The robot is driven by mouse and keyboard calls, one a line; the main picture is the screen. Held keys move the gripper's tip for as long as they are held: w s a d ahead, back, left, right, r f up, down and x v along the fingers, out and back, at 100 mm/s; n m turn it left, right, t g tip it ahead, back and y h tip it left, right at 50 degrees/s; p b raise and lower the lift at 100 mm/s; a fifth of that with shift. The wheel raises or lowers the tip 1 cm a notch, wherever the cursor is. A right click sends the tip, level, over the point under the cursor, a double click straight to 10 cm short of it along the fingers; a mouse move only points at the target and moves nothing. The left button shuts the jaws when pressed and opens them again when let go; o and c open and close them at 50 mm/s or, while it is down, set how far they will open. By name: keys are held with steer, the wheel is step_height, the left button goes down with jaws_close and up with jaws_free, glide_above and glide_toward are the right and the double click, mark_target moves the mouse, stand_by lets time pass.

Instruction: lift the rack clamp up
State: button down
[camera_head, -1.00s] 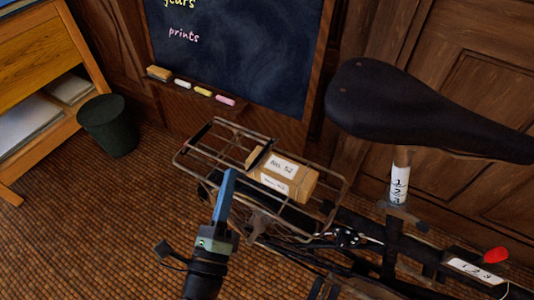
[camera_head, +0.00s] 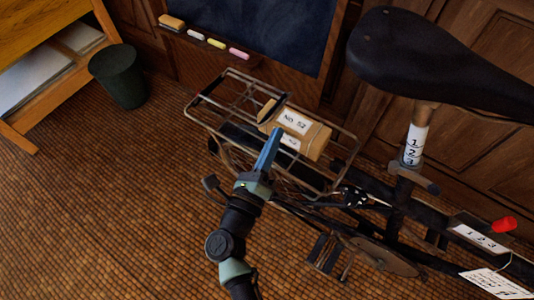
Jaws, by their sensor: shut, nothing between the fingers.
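A bicycle's rear rack (camera_head: 215,117) carries a brown box (camera_head: 315,138) labelled "No 52". A dark bar, which looks like the rack clamp (camera_head: 273,108), stands against the left end of the box. The clamp's lower part is hard to make out. My gripper (camera_head: 276,131) has blue fingers, shut and empty. Its tips overlap the box's near left corner in the picture, just below the clamp. I cannot tell whether they touch the box or the rack. The fingers hide part of the rack's near side.
The black saddle (camera_head: 430,62) and its numbered seat post (camera_head: 414,140) rise right of the rack. A chalkboard (camera_head: 270,35) with a chalk ledge is behind. A dark bin (camera_head: 119,77) and wooden cabinet (camera_head: 50,45) stand left. The tiled floor (camera_head: 110,220) at left front is clear.

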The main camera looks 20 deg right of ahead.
mark_target(281, 125)
steer(key=shift+x, duration=1.95)
steer(key=shift+r, duration=0.1)
